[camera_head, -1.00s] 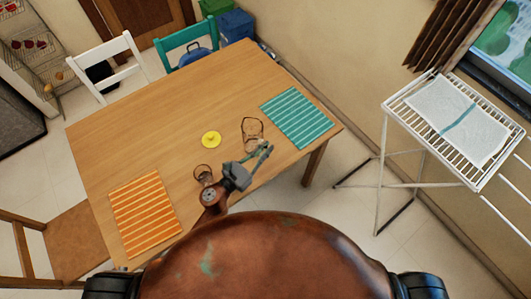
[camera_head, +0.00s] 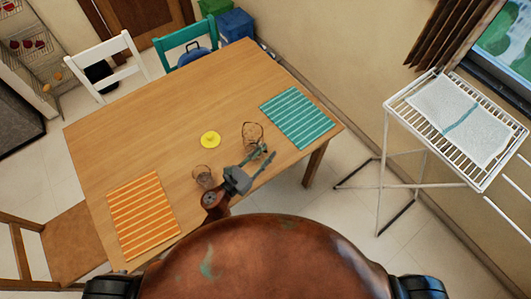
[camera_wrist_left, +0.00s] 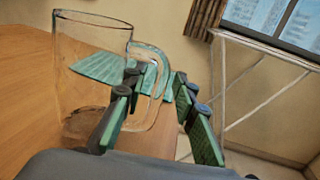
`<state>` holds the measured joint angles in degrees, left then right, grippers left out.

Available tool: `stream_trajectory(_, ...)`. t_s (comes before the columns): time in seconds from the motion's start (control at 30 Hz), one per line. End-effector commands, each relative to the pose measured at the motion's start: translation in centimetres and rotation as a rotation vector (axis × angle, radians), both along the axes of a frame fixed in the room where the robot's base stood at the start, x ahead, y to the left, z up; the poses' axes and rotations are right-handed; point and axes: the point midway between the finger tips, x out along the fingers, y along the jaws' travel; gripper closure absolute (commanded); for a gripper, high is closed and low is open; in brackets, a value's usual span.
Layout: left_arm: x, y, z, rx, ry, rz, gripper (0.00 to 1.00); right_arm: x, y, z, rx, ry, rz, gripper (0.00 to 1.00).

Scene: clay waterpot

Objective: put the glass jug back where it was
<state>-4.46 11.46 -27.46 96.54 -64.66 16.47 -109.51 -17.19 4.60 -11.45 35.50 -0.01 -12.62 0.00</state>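The clear glass jug (camera_head: 252,133) stands on the wooden table near its right front edge, left of the teal striped mat. In the left wrist view the jug (camera_wrist_left: 88,75) is upright and close on the left, with its handle toward the right. My left gripper (camera_head: 263,154) is at the jug's near side. In the left wrist view its fingers (camera_wrist_left: 158,82) are apart, with the handle appearing between their tips. I cannot tell whether they touch it. My right gripper is not in view.
A yellow disc-like thing (camera_head: 210,139) and a glass tumbler (camera_head: 203,177) stand left of the jug. A teal striped mat (camera_head: 298,118) lies right, an orange striped mat (camera_head: 142,214) left. The table's far part is clear. A white drying rack (camera_head: 455,122) stands right.

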Motion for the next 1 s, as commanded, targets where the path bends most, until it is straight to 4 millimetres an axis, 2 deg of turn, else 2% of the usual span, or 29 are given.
stream_trajectory(0.37,-0.1,0.1,0.4,0.001,0.001,0.0,0.73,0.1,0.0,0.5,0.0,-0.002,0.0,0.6)
stream_trajectory(0.8,-6.6,6.1,0.0,0.001,0.003,0.002,0.73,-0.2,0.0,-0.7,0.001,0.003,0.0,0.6)
stream_trajectory(1.0,-8.4,7.7,0.1,0.0,0.001,0.001,0.73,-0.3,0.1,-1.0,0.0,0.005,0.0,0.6)
